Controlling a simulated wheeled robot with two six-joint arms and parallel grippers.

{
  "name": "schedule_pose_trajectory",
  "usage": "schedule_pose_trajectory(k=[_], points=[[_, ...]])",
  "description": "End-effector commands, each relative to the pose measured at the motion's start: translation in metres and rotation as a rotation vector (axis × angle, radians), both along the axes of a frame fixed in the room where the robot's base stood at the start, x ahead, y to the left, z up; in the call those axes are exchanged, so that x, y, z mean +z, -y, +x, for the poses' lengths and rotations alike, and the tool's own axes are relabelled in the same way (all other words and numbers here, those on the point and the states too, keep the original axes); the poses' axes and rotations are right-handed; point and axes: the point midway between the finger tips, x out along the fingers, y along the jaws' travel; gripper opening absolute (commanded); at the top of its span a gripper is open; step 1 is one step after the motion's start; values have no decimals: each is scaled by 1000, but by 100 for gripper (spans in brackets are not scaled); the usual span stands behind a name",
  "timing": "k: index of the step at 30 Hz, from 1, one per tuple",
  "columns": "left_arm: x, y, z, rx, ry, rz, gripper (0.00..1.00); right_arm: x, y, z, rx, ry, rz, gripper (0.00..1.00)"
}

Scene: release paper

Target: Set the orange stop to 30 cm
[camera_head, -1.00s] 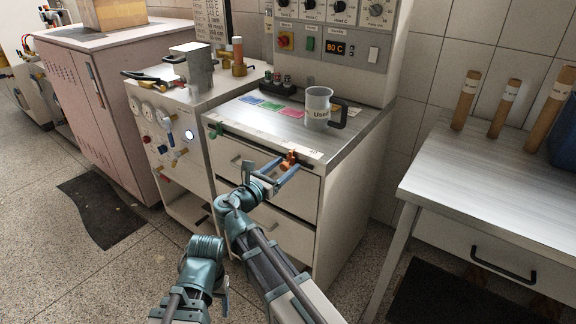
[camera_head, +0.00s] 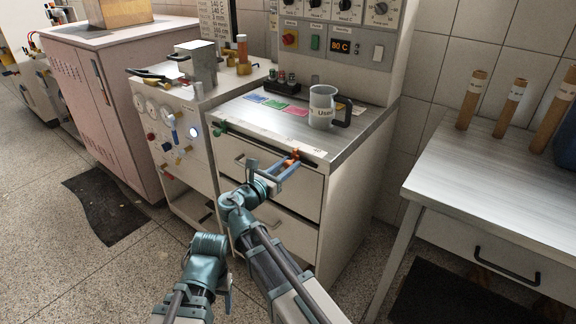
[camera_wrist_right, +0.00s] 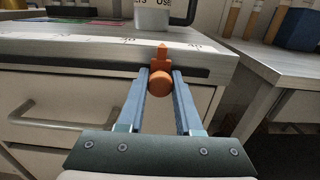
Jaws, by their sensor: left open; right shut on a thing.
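The orange stop (camera_wrist_right: 161,72) sits on the dark rail (camera_wrist_right: 60,64) along the front edge of the counter. In the head view the stop (camera_head: 291,157) shows at the right part of the rail, at the tips of my right gripper (camera_head: 285,170). My left gripper (camera_head: 226,284) hangs low in front of the drawers, open and empty.
A green piece (camera_head: 220,127) sits at the rail's left end. A grey cup (camera_head: 321,108) marked "Used" and coloured cards (camera_head: 273,104) lie on the counter. Drawers (camera_head: 280,227) are below. A side table (camera_head: 490,175) with brown tubes stands at the right.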

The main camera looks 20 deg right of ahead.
Motion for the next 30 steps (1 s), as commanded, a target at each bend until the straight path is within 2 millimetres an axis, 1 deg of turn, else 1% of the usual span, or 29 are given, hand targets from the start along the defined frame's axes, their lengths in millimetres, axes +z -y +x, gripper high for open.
schedule_pose_trajectory(k=[21, 23, 25, 30], points=[[0, 0, 0, 0, 0, 0, 64, 0, -1, 1, 0, 0, 0, 0], [0, 0, 0, 0, 0, 0, 64, 0, -3, 4, 1, 0, 0, 0], [0, 0, 0, 0, 0, 0, 64, 0, -8, 12, 2, 0, 0, 0], [0, 0, 0, 0, 0, 0, 64, 0, -28, 38, 2, 0, 0, 0]])
